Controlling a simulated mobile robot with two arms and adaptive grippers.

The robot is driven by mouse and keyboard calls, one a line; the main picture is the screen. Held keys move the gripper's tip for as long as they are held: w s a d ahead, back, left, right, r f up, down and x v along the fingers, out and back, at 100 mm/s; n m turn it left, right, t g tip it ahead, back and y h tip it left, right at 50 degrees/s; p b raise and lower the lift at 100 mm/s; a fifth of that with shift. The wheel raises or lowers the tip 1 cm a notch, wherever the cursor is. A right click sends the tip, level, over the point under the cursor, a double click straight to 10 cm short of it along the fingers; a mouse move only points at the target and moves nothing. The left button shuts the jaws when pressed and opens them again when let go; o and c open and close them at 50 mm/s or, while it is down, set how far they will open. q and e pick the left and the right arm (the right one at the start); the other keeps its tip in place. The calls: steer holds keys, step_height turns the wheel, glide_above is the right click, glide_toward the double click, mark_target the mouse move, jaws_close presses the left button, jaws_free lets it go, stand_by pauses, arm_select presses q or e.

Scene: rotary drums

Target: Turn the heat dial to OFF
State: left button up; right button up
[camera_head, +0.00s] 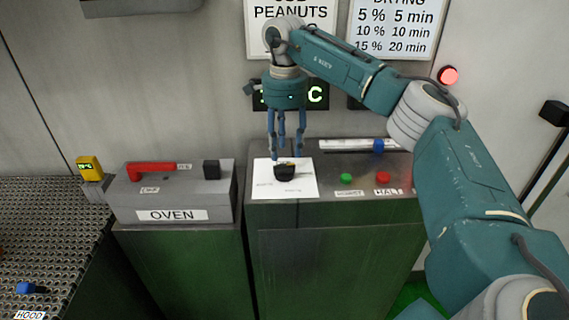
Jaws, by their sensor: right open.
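The heat dial (285,173) is a black knob on a white label plate (265,188) on top of the middle control cabinet. My right gripper (286,155) points down just above the dial, its fingers spread and open. The fingertips are close to the dial; I cannot tell whether they touch it. The small print around the dial is too small to read, so its setting is unclear. My left gripper is not in view.
A green button (346,178), a red HALT button (383,179) and a blue slider (378,146) sit right of the dial. The OVEN box (170,215) with a red lever (151,168) stands left. A perforated conveyor (50,230) lies far left. A wall display is partly hidden behind my gripper.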

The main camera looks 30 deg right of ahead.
mark_target(285, 166)
step_height(285, 166, down, 6)
steer(key=shift+f+p, duration=0.2)
steer(key=shift+p, duration=0.35)
steer(key=shift+c, duration=0.3)
jaws_close()
